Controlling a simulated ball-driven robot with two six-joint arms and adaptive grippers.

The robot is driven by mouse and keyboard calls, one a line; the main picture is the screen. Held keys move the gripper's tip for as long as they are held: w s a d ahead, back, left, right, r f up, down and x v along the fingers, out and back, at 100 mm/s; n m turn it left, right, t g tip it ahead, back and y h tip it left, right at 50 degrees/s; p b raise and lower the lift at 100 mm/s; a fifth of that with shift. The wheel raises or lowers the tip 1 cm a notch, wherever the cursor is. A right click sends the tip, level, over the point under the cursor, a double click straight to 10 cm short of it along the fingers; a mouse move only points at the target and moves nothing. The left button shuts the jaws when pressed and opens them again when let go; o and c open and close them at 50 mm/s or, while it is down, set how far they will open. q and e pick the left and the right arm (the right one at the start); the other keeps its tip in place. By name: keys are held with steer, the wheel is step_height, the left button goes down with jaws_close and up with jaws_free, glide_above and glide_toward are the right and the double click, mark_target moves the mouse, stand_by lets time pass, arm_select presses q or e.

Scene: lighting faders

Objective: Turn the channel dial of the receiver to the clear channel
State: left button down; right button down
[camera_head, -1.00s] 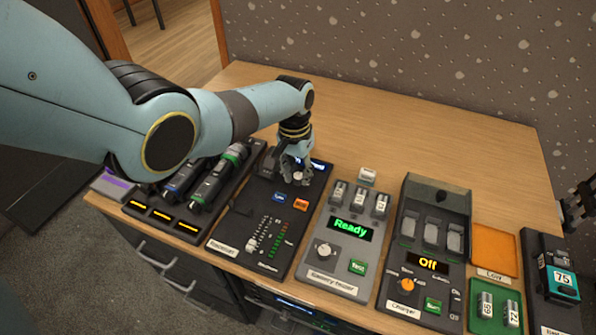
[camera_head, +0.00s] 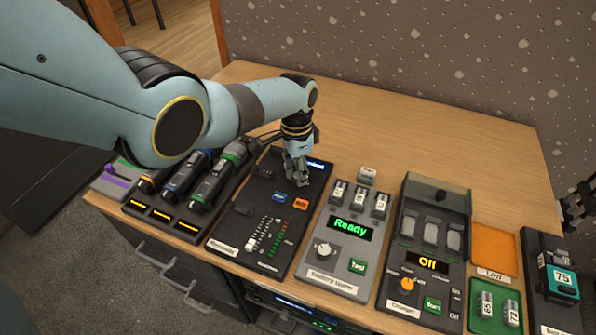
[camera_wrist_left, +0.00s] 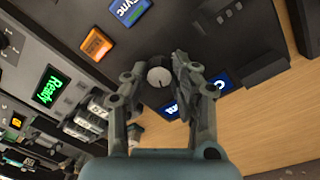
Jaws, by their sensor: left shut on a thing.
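The receiver (camera_head: 247,221) is a dark panel on the table with a blue display at its far end, blue and orange buttons, and a column of lit level lights. Its channel dial (camera_wrist_left: 159,77) is a round pale-topped knob with a dark mark, seen between the fingers in the left wrist view. My left gripper (camera_head: 300,182) reaches down over the receiver's far part and is shut on the dial, which it hides in the head view. The display (camera_wrist_left: 222,84) is partly covered by a finger in the wrist view. A dark part of my right gripper (camera_head: 578,207) shows at the right edge.
Handheld microphones (camera_head: 211,185) lie in a rack left of the receiver. A battery tester (camera_head: 334,253) reading "Ready" and a charger (camera_head: 407,282) reading "Off" stand to its right. An orange tray (camera_head: 494,248) lies farther right. The table behind is clear.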

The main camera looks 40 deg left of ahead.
stand_by(0.4)
arm_select(q)
steer(key=c, duration=1.1)
jaws_free()
steer(key=r, duration=1.2)
steer(key=shift+w+a, duration=0.2)
steer(key=shift+a, duration=0.15)
